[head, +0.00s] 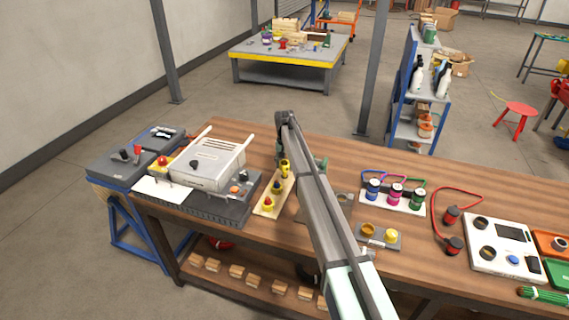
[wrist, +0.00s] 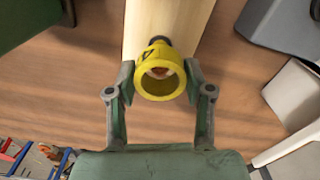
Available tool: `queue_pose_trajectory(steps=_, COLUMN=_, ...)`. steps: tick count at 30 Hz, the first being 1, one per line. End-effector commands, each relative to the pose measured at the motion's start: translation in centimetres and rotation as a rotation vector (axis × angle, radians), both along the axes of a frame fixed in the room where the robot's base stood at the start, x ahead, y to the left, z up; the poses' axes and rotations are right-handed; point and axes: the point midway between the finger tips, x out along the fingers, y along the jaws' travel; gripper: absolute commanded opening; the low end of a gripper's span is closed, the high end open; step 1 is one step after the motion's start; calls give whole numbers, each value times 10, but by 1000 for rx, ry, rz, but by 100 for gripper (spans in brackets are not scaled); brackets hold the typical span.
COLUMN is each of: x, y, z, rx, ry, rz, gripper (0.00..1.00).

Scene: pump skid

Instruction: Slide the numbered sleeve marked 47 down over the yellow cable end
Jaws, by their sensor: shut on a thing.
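My gripper (wrist: 159,82) is shut on a yellow ring-shaped sleeve (wrist: 140,83), one finger on each side. Dark marks show on the sleeve's upper left; I cannot read a number. Through its opening I see something reddish, and a dark round part shows just beyond it. I cannot tell whether the sleeve is around a cable end or only in line with one. In the head view a yellow piece (head: 285,168) stands at the far end of a pale wooden board (head: 262,211), beside my arm. My arm hides most of the gripper there.
A grey machine with a white cover (head: 207,160) stands close left of the board. Right of my arm are a rack of coloured jars (head: 395,195), a small grey tray (head: 379,243) and red-corded parts (head: 452,215). Bare tabletop (head: 345,155) lies behind the jars.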

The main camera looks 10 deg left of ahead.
Motion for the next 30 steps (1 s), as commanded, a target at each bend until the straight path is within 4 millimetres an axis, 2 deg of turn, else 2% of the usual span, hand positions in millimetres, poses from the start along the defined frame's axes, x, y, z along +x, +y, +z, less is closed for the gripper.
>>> queue_pose_trajectory(steps=30, x=0, y=0, z=-29, rx=0, ry=0, rz=0, gripper=29)
